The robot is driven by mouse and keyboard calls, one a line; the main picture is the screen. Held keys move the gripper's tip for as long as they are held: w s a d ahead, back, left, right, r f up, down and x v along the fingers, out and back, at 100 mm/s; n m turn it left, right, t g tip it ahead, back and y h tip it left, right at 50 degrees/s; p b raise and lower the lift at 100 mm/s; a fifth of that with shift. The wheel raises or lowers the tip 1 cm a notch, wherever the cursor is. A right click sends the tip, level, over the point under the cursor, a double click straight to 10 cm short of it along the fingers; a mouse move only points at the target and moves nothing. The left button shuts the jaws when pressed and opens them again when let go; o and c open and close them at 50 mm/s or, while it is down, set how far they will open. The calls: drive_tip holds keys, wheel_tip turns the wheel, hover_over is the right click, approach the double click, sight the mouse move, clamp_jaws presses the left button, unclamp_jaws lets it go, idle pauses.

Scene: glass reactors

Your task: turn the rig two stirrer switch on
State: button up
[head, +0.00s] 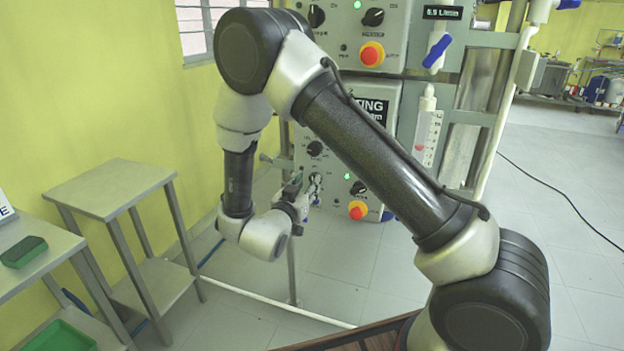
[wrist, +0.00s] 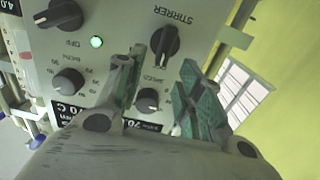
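In the wrist view the black stirrer switch (wrist: 165,42) sits on a grey panel beside the word STIRRER. My gripper (wrist: 162,62) is open and empty. Its two green-padded fingers reach toward the panel, with the switch appearing just beyond and between the fingertips. I cannot tell whether either finger touches it. In the head view my gripper (head: 306,186) is at the left part of the lower control box (head: 330,207). The stirrer switch is not clear there, as my gripper and arm cover part of the box.
A speed knob (wrist: 148,100) lies between my fingers in the wrist view. A lit green lamp (wrist: 96,42) and other knobs (wrist: 68,80) are nearby. A red button (head: 357,210) is on the lower box. An upper control box (head: 385,58) and a small steel table (head: 110,188) flank my arm.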

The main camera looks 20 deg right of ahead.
sight(313, 177)
drive_tip(key=shift+x, duration=1.85)
drive_tip(key=shift+c, duration=0.2)
clamp_jaws()
drive_tip(key=m, duration=0.4)
drive_tip(key=d+m, duration=0.1)
drive_tip(key=m, duration=0.1)
drive_tip(key=shift+s+f, duration=0.2)
drive_tip(key=shift+s, duration=0.1)
drive_tip(key=m, duration=0.5)
drive_tip(key=shift+s+d+f+m, duration=0.25)
drive_tip(key=shift+f+m, duration=0.1)
drive_tip(key=shift+m, duration=0.05)
